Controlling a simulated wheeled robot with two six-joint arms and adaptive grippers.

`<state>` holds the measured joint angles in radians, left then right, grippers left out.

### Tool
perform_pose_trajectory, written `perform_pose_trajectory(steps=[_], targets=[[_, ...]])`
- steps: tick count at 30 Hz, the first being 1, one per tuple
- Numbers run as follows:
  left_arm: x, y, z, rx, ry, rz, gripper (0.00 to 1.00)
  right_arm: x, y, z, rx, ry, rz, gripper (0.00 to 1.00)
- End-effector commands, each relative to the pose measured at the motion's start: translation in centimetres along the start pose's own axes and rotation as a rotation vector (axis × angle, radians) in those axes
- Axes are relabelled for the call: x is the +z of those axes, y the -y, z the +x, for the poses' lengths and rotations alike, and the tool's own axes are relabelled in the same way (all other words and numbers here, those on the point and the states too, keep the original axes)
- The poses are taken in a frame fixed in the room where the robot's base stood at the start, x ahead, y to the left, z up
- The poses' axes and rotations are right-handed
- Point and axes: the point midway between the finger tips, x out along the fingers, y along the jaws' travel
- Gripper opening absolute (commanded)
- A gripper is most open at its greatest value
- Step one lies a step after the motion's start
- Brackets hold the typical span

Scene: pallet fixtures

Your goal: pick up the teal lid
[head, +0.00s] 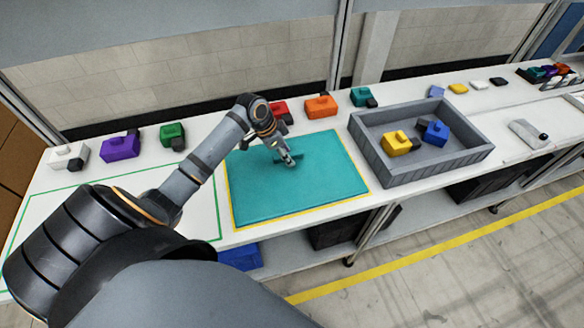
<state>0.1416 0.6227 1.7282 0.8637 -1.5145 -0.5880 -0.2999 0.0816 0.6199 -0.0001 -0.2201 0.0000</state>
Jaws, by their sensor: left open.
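The teal lid (297,195) is a large flat rectangular panel lying on the white bench, inside a yellow outline. A small dark teal raised part, like a handle, shows near its middle, partly hidden by my gripper. My left gripper (289,160) is open, with its fingertips pointing down at this raised part. It is at or just above the raised part; whether the fingers touch it I cannot tell. My right gripper is not in view.
A grey crate (374,158) with yellow (396,144) and blue (436,131) blocks stands right of the lid. Red, orange (320,106) and teal (361,97) blocks sit behind; white, purple (119,148) and green ones at left. A green-outlined area at left looks clear.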

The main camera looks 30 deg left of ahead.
Motion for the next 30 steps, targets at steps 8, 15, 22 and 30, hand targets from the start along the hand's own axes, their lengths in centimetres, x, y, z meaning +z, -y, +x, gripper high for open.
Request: perform_pose_trajectory(steps=[8,15,22,30], targets=[[0.02,0.0,0.01,0.0,0.0,0.0,0.17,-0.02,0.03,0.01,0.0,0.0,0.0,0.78],[0.03,0.0,0.02,0.0,0.001,0.0,0.0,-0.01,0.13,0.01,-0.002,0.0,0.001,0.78],[-0.02,0.01,-0.02,0.0,-0.001,0.0,0.0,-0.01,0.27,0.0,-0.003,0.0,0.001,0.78],[-0.13,0.09,-0.3,-0.003,-0.001,0.003,0.0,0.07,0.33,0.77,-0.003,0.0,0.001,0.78]])
